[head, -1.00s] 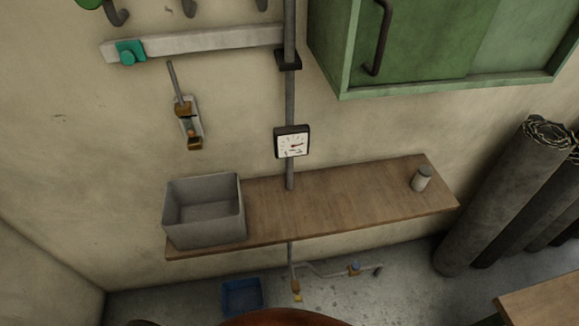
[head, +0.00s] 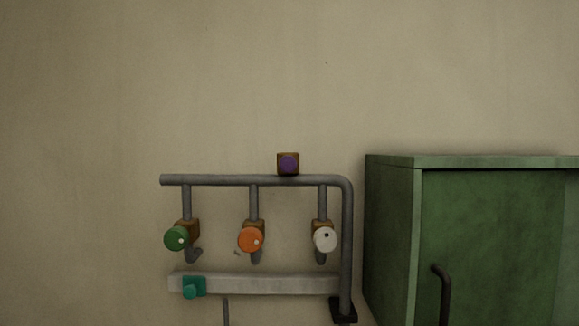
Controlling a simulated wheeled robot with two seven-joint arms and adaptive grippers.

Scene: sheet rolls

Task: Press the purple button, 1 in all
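The purple button (head: 288,164) is a round purple face on a small brown box. It sits on the wall just above a grey horizontal pipe (head: 225,181), near the middle of the head view. Neither of my grippers shows in the head view, and nothing touches the button.
Below the pipe hang a green knob (head: 176,238), an orange knob (head: 251,240) and a white knob (head: 325,239). A teal fitting (head: 193,287) is on a pale rail (head: 265,284). A green cabinet (head: 480,240) stands out at right. The wall above is bare.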

